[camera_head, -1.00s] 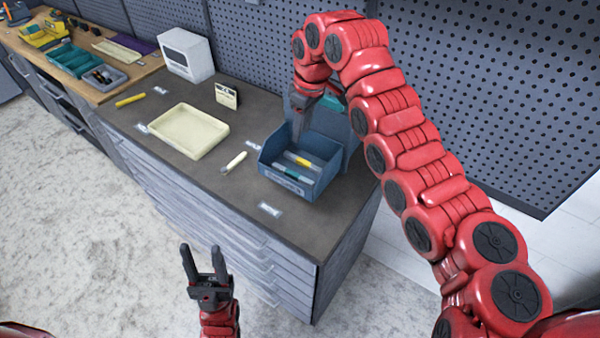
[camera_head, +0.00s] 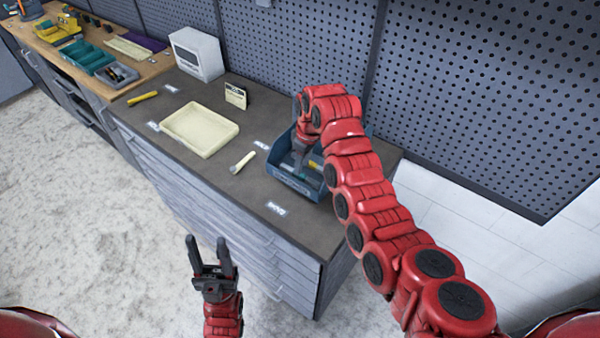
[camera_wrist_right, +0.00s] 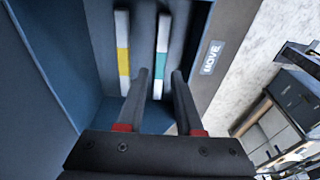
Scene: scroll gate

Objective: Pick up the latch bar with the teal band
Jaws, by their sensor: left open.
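The latch bar with the teal band (camera_wrist_right: 161,62) is pale with a teal stripe and lies in the blue bin (camera_wrist_right: 41,60). Beside it in the bin lies a similar bar with a yellow band (camera_wrist_right: 123,60). My right gripper (camera_wrist_right: 160,73) is open, with the teal-banded bar between its fingers in the wrist view; I cannot tell whether they touch it. In the head view my right gripper (camera_head: 301,155) reaches down into the bin (camera_head: 293,186), and the arm hides much of the bin. My left gripper (camera_head: 206,240) is open and empty in front of the drawer cabinet.
On the dark countertop (camera_head: 224,189) stand a cream tray (camera_head: 200,130), a pale-handled tool (camera_head: 243,162), a small sign (camera_head: 235,96), a yellow tool (camera_head: 143,97) and a white box (camera_head: 197,53). A perforated wall panel (camera_head: 470,100) rises behind. A label (camera_wrist_right: 211,57) is beside the bin.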

